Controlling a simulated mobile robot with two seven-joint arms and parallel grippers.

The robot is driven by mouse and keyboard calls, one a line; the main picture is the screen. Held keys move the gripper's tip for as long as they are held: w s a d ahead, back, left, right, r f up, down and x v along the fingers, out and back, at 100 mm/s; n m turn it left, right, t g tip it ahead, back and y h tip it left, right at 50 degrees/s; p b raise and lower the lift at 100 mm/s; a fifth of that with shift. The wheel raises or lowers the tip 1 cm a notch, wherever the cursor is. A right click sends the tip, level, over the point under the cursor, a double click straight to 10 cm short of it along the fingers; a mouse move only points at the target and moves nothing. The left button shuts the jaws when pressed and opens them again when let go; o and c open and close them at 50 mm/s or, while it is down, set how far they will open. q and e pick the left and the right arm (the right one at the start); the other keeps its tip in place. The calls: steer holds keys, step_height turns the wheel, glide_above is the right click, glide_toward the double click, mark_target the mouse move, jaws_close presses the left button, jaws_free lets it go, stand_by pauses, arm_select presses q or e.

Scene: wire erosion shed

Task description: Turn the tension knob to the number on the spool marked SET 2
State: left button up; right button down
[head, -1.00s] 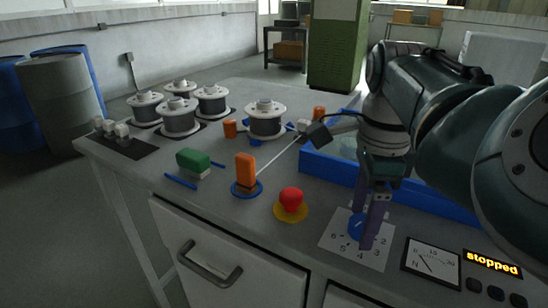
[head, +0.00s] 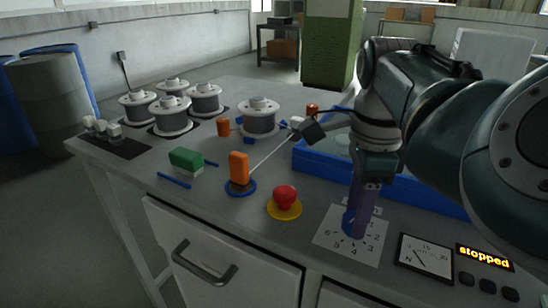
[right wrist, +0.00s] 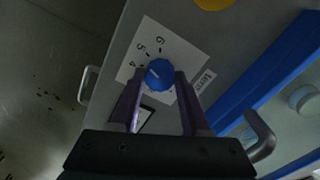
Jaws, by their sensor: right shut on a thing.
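The blue tension knob (head: 348,220) stands on a white dial plate (head: 327,241) with black numbers, at the front of the bench. My right gripper (head: 356,230) points down and is shut on the knob. In the right wrist view the knob (right wrist: 159,74) sits between the fingertips, with a pale pointer line on its top. Its number cannot be read surely. Several white spools, such as a near one (head: 170,119) and a back one (head: 173,86), stand at the left; another spool (head: 259,121) stands mid-bench. Their markings are too small to read. My left gripper is not in view.
A red button (head: 285,197) on a yellow base, an orange block (head: 238,168) and a green block (head: 186,161) stand left of the dial. A blue-walled tray (head: 314,161) lies behind it. A gauge (head: 425,257) and a "stopped" display (head: 484,257) are right.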

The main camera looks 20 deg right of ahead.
steer(key=shift+r+n+p, duration=0.2)
steer(key=shift+n+p, duration=1)
steer(key=shift+p, duration=0.05)
steer(key=n+p, duration=0.1)
steer(key=n, duration=0.1)
steer(key=shift+n+p, duration=0.3)
steer(key=shift+n, duration=0.1)
steer(key=n+p, duration=0.1)
steer(key=n, duration=0.2)
steer(key=shift+n+p, duration=0.3)
steer(key=n+p, duration=0.1)
steer(key=n, duration=0.2)
steer(key=shift+f+n, duration=0.1)
steer(key=shift+n, duration=0.2)
steer(key=n, duration=0.5)
steer(key=shift+p, duration=0.4)
steer(key=n, duration=0.6)
steer(key=shift+n, duration=0.3)
